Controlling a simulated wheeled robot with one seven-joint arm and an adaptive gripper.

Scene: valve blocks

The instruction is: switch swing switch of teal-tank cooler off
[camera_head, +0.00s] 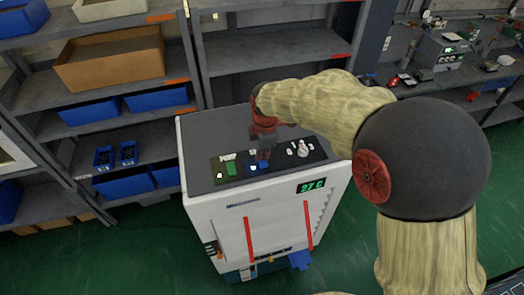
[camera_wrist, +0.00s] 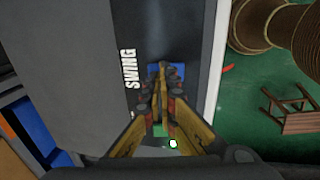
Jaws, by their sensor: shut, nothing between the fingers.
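The cooler (camera_head: 224,132) is a white cabinet with a grey top and a dark control strip near its front edge. The blue swing switch (camera_head: 263,164) sits on that strip. In the wrist view the blue switch (camera_wrist: 179,70) lies beside the white word SWING (camera_wrist: 130,68). My gripper (camera_head: 264,153) is over the switch, and its shut fingertips (camera_wrist: 162,68) cover part of it. I cannot tell whether they touch it or which way it is tipped. A green switch (camera_head: 231,169) lies to the left.
The cooler's front has a green 27 C display (camera_head: 311,186) and red vertical strips (camera_head: 249,240). Shelves with blue bins (camera_head: 90,112) and a cardboard box (camera_head: 110,62) stand behind. A workbench (camera_head: 495,90) is at the right. Green floor (camera_head: 150,250) is open left of the cooler.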

